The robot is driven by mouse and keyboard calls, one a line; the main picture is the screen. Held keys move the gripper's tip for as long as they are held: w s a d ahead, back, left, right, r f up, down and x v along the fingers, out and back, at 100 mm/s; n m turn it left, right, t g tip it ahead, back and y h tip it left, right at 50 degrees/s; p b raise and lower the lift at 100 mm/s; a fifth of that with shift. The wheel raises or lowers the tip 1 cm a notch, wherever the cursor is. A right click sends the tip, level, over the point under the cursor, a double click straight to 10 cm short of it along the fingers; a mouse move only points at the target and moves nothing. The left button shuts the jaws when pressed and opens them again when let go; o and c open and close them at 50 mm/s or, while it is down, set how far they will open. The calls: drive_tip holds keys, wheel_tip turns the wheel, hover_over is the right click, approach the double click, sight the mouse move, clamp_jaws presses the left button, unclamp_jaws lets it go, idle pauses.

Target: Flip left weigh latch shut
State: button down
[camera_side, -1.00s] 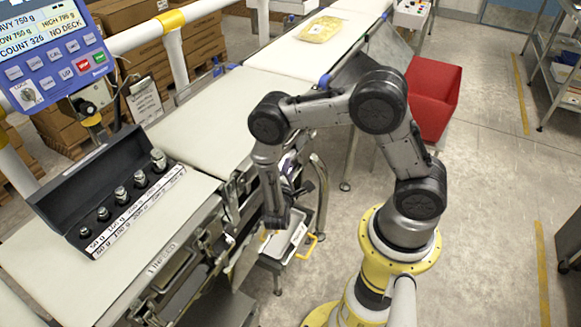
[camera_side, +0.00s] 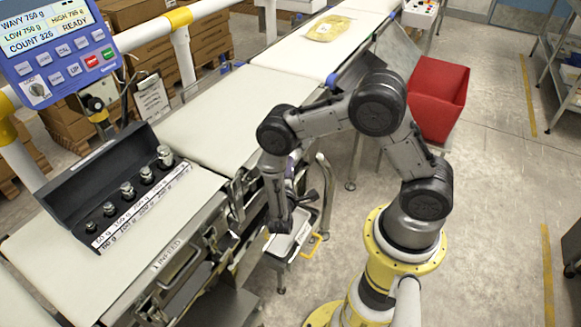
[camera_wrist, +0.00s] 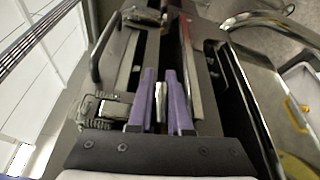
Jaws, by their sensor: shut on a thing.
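In the wrist view, my gripper (camera_wrist: 162,98) has two purple fingers closed on a narrow pale metal piece, which looks like a latch lever (camera_wrist: 160,92). Whether it is the left weigh latch I cannot tell for sure. A metal latch with a spring (camera_wrist: 104,108) sits left of the fingers, and another metal fitting (camera_wrist: 142,15) shows farther up the frame. In the side view, my gripper (camera_side: 280,225) is down at the near side of the conveyor frame; the held piece is hidden there. The display (camera_side: 60,40) reads READY.
A box of weights (camera_side: 115,190) stands on the infeed belt (camera_side: 75,265). A yellow pack (camera_side: 328,28) lies on the far belt. A red bin (camera_side: 438,100) stands behind my arm. A curved metal rail (camera_wrist: 265,18) and a tray with a yellow handle (camera_side: 313,246) are close right of my gripper.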

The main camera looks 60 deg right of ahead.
drive_tip(key=c, duration=0.8)
unclamp_jaws()
drive_tip(key=shift+c, duration=0.2)
drive_tip(key=f+v, duration=0.1)
drive_tip(key=v, duration=1.2)
drive_tip(key=shift+a+r, duration=0.4)
drive_tip(key=shift+r, duration=0.1)
drive_tip(key=shift+s, duration=0.15)
wheel_tip(320, 180, up, 18)
drive_tip(key=s+d+m+g+y, duration=0.1)
drive_tip(key=s+m+g+y, duration=0.2)
drive_tip(key=m+g+y, duration=0.4)
drive_tip(key=s+a+r+t+y, duration=0.2)
drive_tip(key=s+r+t+y, duration=0.1)
drive_tip(key=s+r, duration=0.3)
drive_tip(key=s+a+r+t+y, duration=0.3)
drive_tip(key=s+r+y, duration=0.3)
drive_tip(key=r, duration=0.2)
drive_tip(key=shift+n, duration=0.3)
